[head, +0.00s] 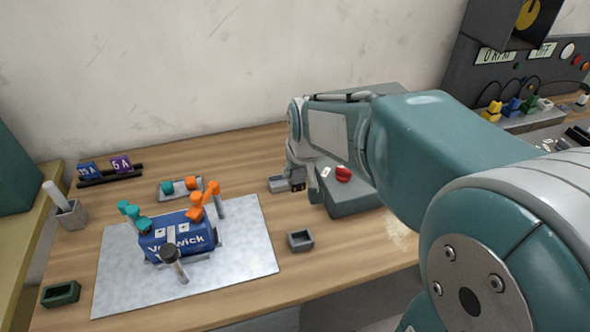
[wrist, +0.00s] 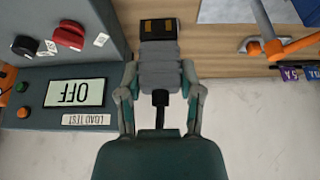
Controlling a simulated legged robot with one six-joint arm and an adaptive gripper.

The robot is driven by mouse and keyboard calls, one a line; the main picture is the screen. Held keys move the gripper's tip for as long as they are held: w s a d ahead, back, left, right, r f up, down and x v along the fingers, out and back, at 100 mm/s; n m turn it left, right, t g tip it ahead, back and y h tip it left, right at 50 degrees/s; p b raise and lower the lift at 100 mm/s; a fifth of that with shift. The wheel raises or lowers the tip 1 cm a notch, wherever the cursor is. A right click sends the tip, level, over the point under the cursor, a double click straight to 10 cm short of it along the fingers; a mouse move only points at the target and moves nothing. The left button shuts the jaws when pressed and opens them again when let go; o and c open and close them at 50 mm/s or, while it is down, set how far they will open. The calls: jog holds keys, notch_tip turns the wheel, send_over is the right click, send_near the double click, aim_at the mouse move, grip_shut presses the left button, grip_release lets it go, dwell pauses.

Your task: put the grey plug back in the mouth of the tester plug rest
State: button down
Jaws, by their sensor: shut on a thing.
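My gripper (head: 296,172) is shut and points down beside the grey tester (head: 352,200).
The tester has a red knob (head: 343,174) and a display reading OFF (wrist: 75,93). A blue battery-like box (head: 178,237) with teal and orange clamps stands on a metal mat (head: 118,286). Bare wood separates bin and tester.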

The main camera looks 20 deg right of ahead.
jog(key=shift+w+f, duration=0.15)
jog(key=shift+w, duration=0.45)
jog(key=w+f, duration=0.3)
jog(key=w, duration=0.1)
jog(key=w+f, duration=0.3)
jog(key=w, duration=0.1)
jog(key=w+f, duration=0.3)
jog(key=w, duration=0.2)
jog(key=shift+a+f, duration=0.35)
jog(key=shift+f, duration=1.5)
jog(key=shift+c, duration=1.3)
grip_release()
jog(key=shift+f, duration=0.1)
